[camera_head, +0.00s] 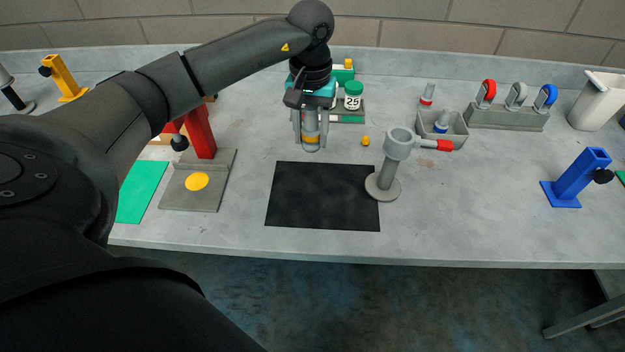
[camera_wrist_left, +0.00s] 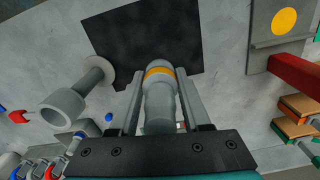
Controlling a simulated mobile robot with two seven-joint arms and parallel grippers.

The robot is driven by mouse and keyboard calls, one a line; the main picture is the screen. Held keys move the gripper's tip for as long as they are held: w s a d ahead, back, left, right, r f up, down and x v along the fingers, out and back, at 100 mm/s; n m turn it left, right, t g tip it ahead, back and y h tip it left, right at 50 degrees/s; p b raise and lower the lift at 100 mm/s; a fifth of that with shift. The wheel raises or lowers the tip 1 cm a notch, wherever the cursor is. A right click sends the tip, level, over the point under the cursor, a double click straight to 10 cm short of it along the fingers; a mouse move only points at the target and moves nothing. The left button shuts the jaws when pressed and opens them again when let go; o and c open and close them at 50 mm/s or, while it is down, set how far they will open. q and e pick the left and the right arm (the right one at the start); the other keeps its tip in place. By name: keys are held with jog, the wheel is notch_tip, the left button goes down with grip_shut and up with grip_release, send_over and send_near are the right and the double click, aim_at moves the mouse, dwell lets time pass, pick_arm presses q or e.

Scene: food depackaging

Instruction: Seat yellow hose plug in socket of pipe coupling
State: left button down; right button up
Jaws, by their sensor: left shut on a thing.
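My left gripper (camera_head: 312,132) is shut on the yellow hose plug (camera_head: 311,139), a grey plug with a yellow band. It is held upright above the table, left of the pipe coupling. In the left wrist view, the plug (camera_wrist_left: 160,75) sits between the two fingers of the gripper (camera_wrist_left: 157,100). My right gripper is out of view.
A black mat (camera_head: 322,196) lies clear in front of the plug. A grey bin (camera_head: 456,132) with banded plugs stands behind the coupling to the right. A small yellow piece (camera_head: 366,141) lies between gripper and coupling. A red stand (camera_head: 200,133) is at left.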

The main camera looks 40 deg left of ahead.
aim_at(311, 193)
pick_arm(q)
notch_tip(311, 193, down, 15)
jog(key=b, duration=0.8)
jog(key=shift+r, duration=0.1)
jog(key=shift+b, duration=0.35)
jog(key=c, duration=0.8)
grip_release()
jog(key=shift+f, duration=0.2)
jog(key=o, duration=0.4)
jog(key=shift+o, duration=0.2)
jog(key=shift+r, duration=0.15)
